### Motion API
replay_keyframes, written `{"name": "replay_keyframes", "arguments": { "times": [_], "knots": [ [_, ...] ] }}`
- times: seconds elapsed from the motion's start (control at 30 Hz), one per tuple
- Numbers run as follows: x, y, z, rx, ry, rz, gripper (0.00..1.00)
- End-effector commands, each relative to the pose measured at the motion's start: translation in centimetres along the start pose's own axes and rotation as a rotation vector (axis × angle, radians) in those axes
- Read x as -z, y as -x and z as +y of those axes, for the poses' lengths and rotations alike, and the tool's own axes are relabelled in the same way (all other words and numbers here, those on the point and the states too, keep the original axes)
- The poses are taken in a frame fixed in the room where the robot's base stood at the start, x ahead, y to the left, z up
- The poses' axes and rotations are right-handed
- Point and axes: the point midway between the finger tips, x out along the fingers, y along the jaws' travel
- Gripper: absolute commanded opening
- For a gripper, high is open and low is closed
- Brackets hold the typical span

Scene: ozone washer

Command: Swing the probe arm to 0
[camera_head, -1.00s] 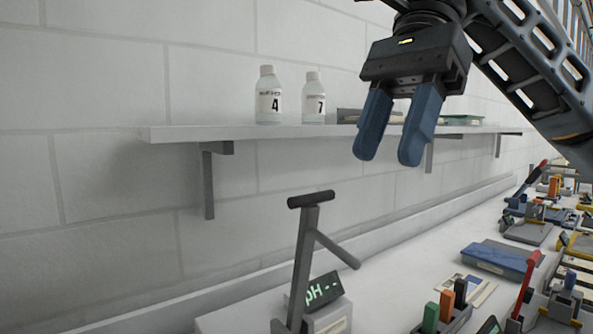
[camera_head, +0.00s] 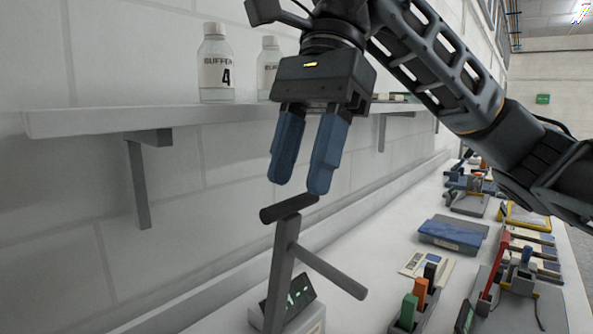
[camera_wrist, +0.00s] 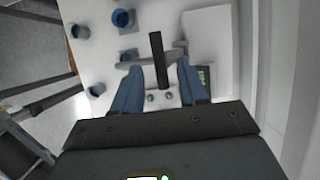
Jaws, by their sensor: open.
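The probe arm is a grey upright post (camera_head: 279,273) with a dark cylindrical bar (camera_head: 289,208) across its top and a grey rod (camera_head: 331,271) slanting down to the right. It stands by a pH meter with a green display (camera_head: 293,298), whose reading I cannot make out. My gripper (camera_head: 304,190) points down just above the dark bar, its two blue fingers apart and empty. In the wrist view the dark bar (camera_wrist: 157,58) lies between and beyond the fingers (camera_wrist: 158,97). I cannot tell whether a finger touches it. No 0 mark is readable.
A wall shelf (camera_head: 80,121) with white buffer bottles (camera_head: 215,70) runs behind my gripper. On the bench to the right are a rack with coloured handles (camera_head: 409,313), a blue box (camera_head: 453,233) and other devices. The wall is close on the left.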

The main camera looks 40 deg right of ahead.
Motion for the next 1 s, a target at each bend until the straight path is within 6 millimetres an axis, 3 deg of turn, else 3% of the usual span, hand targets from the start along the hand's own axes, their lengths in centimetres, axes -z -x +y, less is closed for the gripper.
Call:
{"name": "replay_keyframes", "arguments": {
  "times": [0.2, 0.47, 0.9, 1.0],
  "knots": [
    [-0.1, -1.7, 0.0, 0.0, 0.001, -0.001, 0.42],
    [0.0, -1.9, 0.0, 0.001, 0.001, 0.0, 0.42],
    [0.0, -1.9, 0.0, 0.001, 0.001, 0.0, 0.02],
    [0.0, -1.9, 0.0, 0.0, 0.0, 0.0, 0.0]
  ]
}}
